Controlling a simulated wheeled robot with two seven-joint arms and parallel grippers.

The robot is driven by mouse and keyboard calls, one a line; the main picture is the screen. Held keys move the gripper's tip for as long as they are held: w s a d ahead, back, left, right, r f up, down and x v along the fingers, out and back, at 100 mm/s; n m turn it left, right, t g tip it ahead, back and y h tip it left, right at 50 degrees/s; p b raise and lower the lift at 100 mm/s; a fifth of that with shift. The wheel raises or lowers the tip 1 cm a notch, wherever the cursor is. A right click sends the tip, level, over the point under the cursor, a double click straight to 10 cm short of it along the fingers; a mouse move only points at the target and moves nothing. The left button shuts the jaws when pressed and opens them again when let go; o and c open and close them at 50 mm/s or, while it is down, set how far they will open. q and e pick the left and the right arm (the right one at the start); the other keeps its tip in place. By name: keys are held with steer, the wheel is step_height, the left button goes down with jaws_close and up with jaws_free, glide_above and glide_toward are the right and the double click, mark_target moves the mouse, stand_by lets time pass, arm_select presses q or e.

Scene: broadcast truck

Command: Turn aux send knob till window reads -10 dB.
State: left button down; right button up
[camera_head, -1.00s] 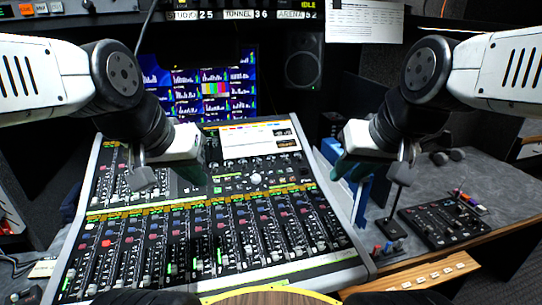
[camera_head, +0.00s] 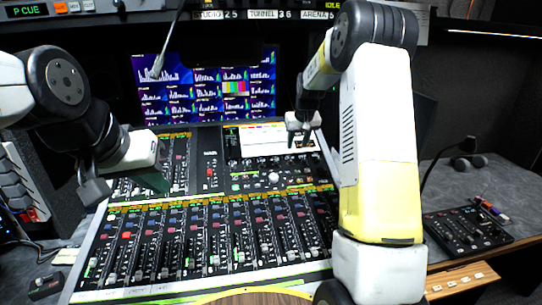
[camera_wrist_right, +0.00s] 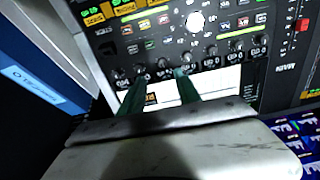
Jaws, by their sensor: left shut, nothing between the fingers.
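The mixing console (camera_head: 215,285) fills the lower middle of the head view. In the right wrist view a row of small dark knobs (camera_wrist_right: 211,50) with labels runs above a white screen (camera_wrist_right: 220,80). I cannot tell which is the aux send knob, and no dB reading is legible. My right gripper (camera_head: 299,137) is over the console's upper right, in front of the screen. In the right wrist view its two green fingers (camera_wrist_right: 160,78) are apart, with tips close to the knob row and nothing visibly held. My left gripper (camera_head: 158,180) is shut and empty over the console's left side.
A large white knob (camera_wrist_right: 195,22) sits beyond the knob row. A monitor (camera_head: 205,85) stands behind the console. A blue labelled box (camera_wrist_right: 40,80) is at the left of the right wrist view. A small black control box (camera_head: 465,230) lies on the right desk.

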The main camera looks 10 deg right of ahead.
mark_target(291, 160)
steer(key=x, duration=1.1)
steer(key=shift+w+a+r, duration=0.2)
steer(key=shift+w, duration=0.1)
steer(key=shift+c, duration=0.2)
jaws_close()
